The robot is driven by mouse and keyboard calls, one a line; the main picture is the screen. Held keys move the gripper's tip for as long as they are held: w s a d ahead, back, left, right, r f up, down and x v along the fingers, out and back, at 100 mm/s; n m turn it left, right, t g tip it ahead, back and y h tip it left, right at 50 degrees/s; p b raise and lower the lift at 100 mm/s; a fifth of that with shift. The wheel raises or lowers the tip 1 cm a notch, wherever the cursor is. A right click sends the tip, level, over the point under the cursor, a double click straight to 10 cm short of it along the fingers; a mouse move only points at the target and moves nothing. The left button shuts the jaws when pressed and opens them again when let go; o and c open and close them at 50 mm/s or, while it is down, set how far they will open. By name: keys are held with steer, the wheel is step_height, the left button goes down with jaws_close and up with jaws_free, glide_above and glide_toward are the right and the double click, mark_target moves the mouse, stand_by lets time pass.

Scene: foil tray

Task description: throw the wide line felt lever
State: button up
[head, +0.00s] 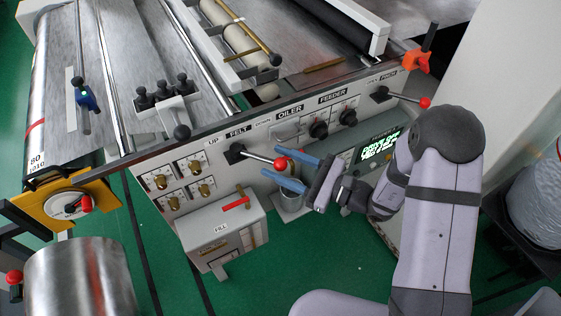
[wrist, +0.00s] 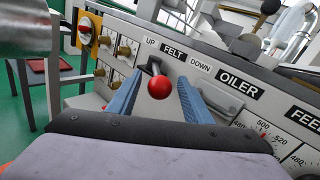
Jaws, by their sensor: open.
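The felt lever (head: 258,157) sticks out from the machine's front panel below the label FELT, between UP and DOWN. It has a black base, a metal rod and a red ball knob (head: 281,164). My gripper (head: 277,163) is open with its blue fingers on either side of the knob. In the wrist view the red knob (wrist: 159,87) shows between the two fingers (wrist: 159,92), with gaps on both sides. I cannot tell how deep the knob sits between the fingertips.
The panel (head: 330,138) also carries black FEEDER knobs (head: 319,129) and another red-knobbed lever (head: 424,102) at the right. Brass knobs (head: 195,167) are left of the felt lever.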

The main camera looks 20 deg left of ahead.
steer(key=shift+c, duration=0.4)
jaws_close()
steer(key=shift+s+a+m+t+h+b, duration=0.15)
steer(key=shift+s+m+t+b, duration=0.1)
steer(key=shift+s+m+t, duration=0.3)
steer(key=shift+s+a+m+t+h+b, duration=0.1)
steer(key=shift+s+m+t+h+b, duration=0.1)
steer(key=shift+s+m+t, duration=0.35)
steer(key=s+m+t+h+p, duration=0.1)
steer(key=t+p, duration=0.1)
steer(key=s+a+m+t+h+p, duration=0.1)
steer(key=t+p, duration=0.1)
steer(key=p, duration=0.1)
steer(key=shift+s+r, duration=0.1)
steer(key=shift+s, duration=0.05)
steer(key=shift+o, duration=0.4)
jaws_free()
steer(key=shift+d, duration=0.1)
